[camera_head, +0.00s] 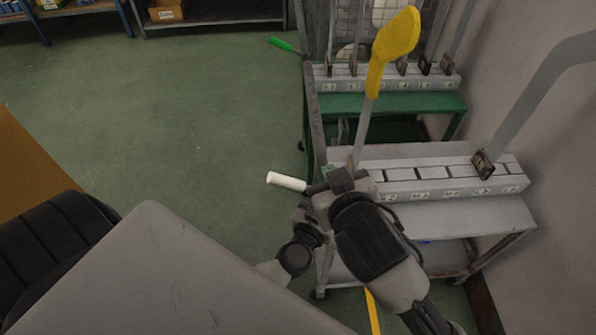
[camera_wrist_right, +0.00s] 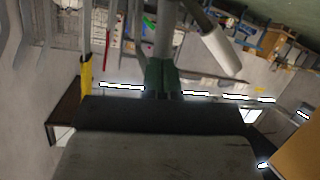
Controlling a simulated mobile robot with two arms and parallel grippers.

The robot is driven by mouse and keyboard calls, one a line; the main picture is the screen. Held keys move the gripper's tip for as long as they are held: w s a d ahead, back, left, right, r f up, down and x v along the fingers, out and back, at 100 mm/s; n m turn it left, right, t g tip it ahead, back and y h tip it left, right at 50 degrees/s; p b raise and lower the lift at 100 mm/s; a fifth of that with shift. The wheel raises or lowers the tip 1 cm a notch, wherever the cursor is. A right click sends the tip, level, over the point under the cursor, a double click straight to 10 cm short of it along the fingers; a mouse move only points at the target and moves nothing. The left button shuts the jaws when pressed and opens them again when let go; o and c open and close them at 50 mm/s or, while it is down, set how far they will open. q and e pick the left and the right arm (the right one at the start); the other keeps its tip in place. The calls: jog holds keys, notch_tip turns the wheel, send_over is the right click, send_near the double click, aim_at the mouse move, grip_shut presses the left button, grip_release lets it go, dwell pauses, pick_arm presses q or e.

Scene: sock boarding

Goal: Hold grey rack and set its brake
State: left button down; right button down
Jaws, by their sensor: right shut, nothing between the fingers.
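The grey rack (camera_head: 440,151) stands right of centre in the head view, with a slotted, labelled rail along it. A lever with a white grip (camera_head: 287,181) sticks out from its left side; I take it for the brake lever. The white grip also shows in the right wrist view (camera_wrist_right: 221,53). My right gripper (camera_head: 338,178) is at the rack's near left corner, just right of the white grip. Its green-tipped fingers (camera_wrist_right: 161,77) are shut and empty, close to a grey post (camera_wrist_right: 163,35). Whether they touch the post I cannot tell. My right forearm hides part of the rack. My left gripper is out of view.
A green rack (camera_head: 410,103) with a green-gripped lever (camera_head: 285,45) stands behind. A yellow-covered board (camera_head: 395,45) rises from the grey rack. A wall (camera_head: 556,130) closes the right side. The green floor (camera_head: 180,120) to the left is clear.

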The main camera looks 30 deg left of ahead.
jog(key=r+m+g, duration=0.2)
jog(key=r, duration=0.1)
jog(key=r+m+g, duration=0.1)
jog(key=r, duration=0.1)
jog(key=shift+w+d+g, duration=0.25)
jog(key=shift+w+g, duration=0.05)
notch_tip(320, 180, up, 5)
jog(key=s+d+m+g+h, duration=0.1)
jog(key=s+d+m+g, duration=0.1)
jog(key=s+g, duration=0.1)
jog(key=shift+m+g, duration=0.3)
send_over(297, 187)
jog(key=w+d, duration=0.1)
jog(key=w, duration=0.1)
notch_tip(297, 187, down, 7)
jog(key=shift+d+f, duration=0.1)
jog(key=shift+s+a+f, duration=0.2)
jog(key=shift+s+f, duration=0.1)
jog(key=shift+f, duration=0.25)
jog(key=shift+s+a+f, duration=0.2)
jog(key=shift+s+f, duration=0.05)
jog(key=shift+f, duration=0.3)
jog(key=shift+s+a+f, duration=0.2)
jog(key=shift+s+f, duration=0.2)
jog(key=shift+f, duration=0.25)
